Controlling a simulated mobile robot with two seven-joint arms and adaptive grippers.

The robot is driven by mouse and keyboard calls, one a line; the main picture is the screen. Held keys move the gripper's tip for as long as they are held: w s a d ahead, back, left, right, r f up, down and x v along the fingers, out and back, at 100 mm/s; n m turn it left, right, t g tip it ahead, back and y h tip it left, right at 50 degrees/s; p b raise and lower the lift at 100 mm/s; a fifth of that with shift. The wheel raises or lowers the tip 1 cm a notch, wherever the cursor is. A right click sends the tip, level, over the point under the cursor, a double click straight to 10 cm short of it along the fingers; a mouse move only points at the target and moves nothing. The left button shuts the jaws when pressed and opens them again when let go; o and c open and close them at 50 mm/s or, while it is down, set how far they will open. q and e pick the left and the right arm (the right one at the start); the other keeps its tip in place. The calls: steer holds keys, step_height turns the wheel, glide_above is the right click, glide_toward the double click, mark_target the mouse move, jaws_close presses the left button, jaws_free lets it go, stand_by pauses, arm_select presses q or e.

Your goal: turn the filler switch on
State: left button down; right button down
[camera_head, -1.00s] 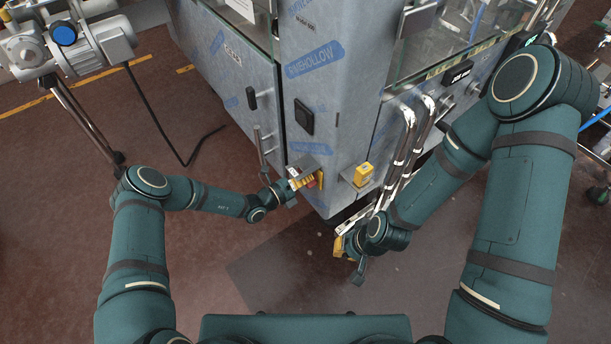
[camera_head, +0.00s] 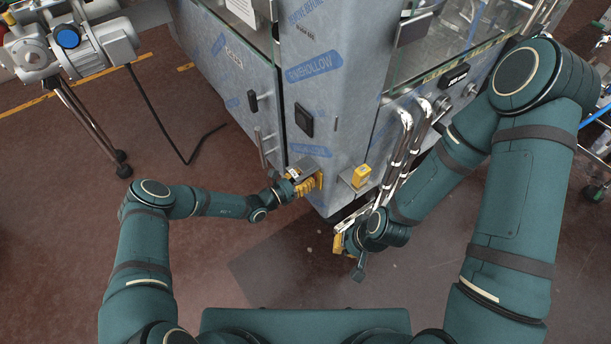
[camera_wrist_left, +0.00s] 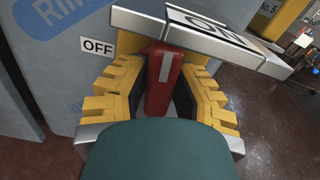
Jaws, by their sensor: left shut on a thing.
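The filler switch has a red handle (camera_wrist_left: 163,82) in front of a yellow backing (camera_wrist_left: 135,42), at the cabinet's lower front. A white OFF label (camera_wrist_left: 97,46) is left of the handle; an ON label (camera_wrist_left: 215,32) is on a grey bar at upper right. My left gripper (camera_head: 304,184) is at the switch. In the left wrist view its yellow-padded fingers (camera_wrist_left: 161,88) are on both sides of the red handle, shut on it.
The film-wrapped cabinet (camera_head: 345,100) fills the centre. A second yellow box (camera_head: 361,176) is on its corner, right of my left gripper. Curved steel pipes (camera_head: 408,145) run close to my right arm. A motor on a stand (camera_head: 70,45) is at upper left. Open floor lies at left.

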arm_select(q)
steer(key=shift+r+m, duration=0.1)
steer(key=shift+m, duration=0.6)
steer(key=shift+w, duration=0.1)
steer(key=c, duration=0.8)
jaws_free()
steer(key=v, duration=1.2)
